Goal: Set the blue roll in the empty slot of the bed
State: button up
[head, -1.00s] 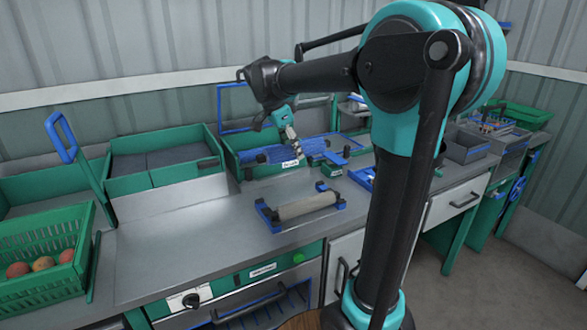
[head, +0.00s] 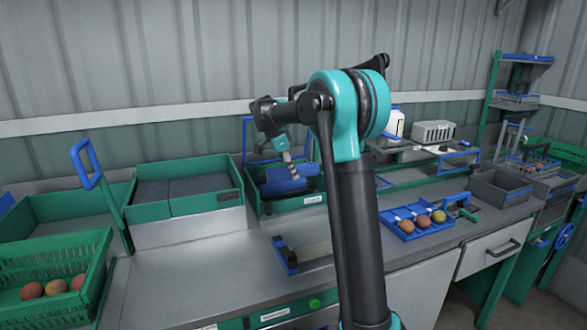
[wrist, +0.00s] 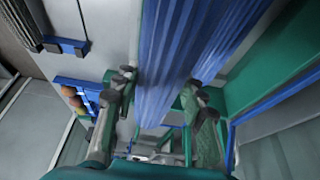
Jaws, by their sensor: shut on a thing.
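The blue roll (wrist: 185,60) is long and ribbed and runs between the two fingers of my gripper (wrist: 160,98) in the wrist view. My gripper (head: 291,163) is shut on it. In the head view the blue roll (head: 284,182) shows just below the fingers, at the green bin (head: 265,209) with a white label; I cannot tell if it is clear of the bin floor. The bed appears to be the low blue-ended frame (head: 289,262) on the bench in front, with a pale grey roll (head: 314,251) in it. My arm hides its right end, and no empty slot can be made out.
A blue tray (head: 405,236) with tomatoes stands right of my arm. A green crate (head: 75,262) with tomatoes and a green bin with grey pads (head: 150,213) stand left. Bench top (head: 190,275) is clear left of the bed. A grey box (head: 500,188) stands far right.

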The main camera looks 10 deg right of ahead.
aim_at(287, 171)
jog(key=shift+w+a+f, duration=0.15)
jog(key=shift+w+f, duration=0.45)
jog(key=shift+f, duration=1.05)
jog(key=shift+w+a+f, duration=0.2)
jog(key=shift+w+f, duration=0.4)
jog(key=shift+f, duration=1.05)
jog(key=shift+w+a+f, duration=0.15)
jog(key=shift+w+f, duration=0.45)
jog(key=shift+f, duration=1.05)
jog(key=shift+f, duration=0.6)
jog(key=o, duration=1.4)
jog(key=shift+c, duration=0.2)
jog(key=shift+c, duration=0.4)
jog(key=shift+c, duration=1.2)
jog(key=shift+r, duration=0.1)
jog(key=shift+r, duration=3.45)
